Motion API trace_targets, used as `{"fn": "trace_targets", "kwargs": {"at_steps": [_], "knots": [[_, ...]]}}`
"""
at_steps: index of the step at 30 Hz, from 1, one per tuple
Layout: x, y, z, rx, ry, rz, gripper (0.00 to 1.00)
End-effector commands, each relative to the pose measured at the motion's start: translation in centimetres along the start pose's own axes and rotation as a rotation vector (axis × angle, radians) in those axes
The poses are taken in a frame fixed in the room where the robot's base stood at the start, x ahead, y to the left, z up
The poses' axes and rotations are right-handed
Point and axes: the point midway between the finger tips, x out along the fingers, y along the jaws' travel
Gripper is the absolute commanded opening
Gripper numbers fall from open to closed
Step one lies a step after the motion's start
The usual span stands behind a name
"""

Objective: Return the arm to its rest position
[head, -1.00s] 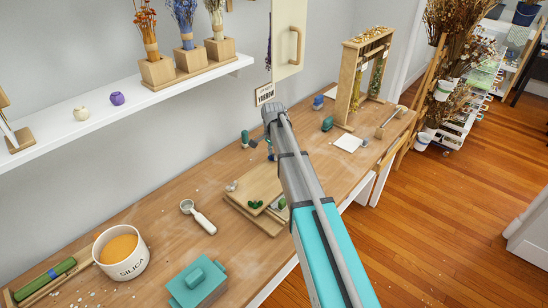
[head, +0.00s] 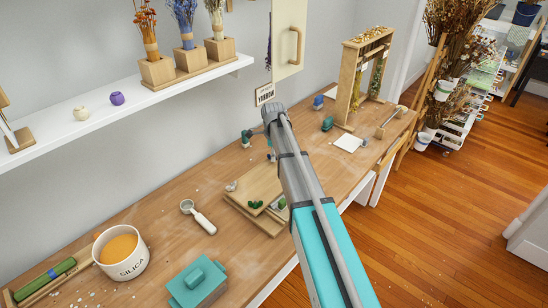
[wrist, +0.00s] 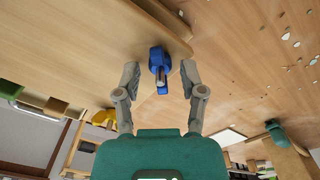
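In the wrist view my gripper (wrist: 159,78) is open, its two grey fingers spread with a gap between them. A small blue object (wrist: 158,62) with a grey metal part shows in that gap, near a wooden board on the bench. I see space between it and each finger, and cannot tell its distance from the fingertips. In the head view my arm (head: 325,215) reaches over the bench, with its far joint (head: 273,113) near the wall. My gripper is mostly hidden there behind the arm.
The wooden bench (head: 165,220) holds a white silica tub (head: 121,264), a teal lidded box (head: 197,284), a scoop (head: 199,216) and stacked boards (head: 245,197). A wooden frame (head: 350,85) stands at the far end. A white shelf (head: 150,98) runs along the wall.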

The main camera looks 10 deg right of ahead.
Motion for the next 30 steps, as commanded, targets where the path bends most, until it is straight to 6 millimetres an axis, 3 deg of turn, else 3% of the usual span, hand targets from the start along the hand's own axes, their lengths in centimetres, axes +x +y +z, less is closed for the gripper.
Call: {"fn": "trace_targets", "kwargs": {"at_steps": [20,30], "knots": [[-0.4,0.0,0.0,-0.002,0.0,-0.001,0.74],[-4.1,0.0,0.0,-0.002,0.0,-0.001,0.74]]}}
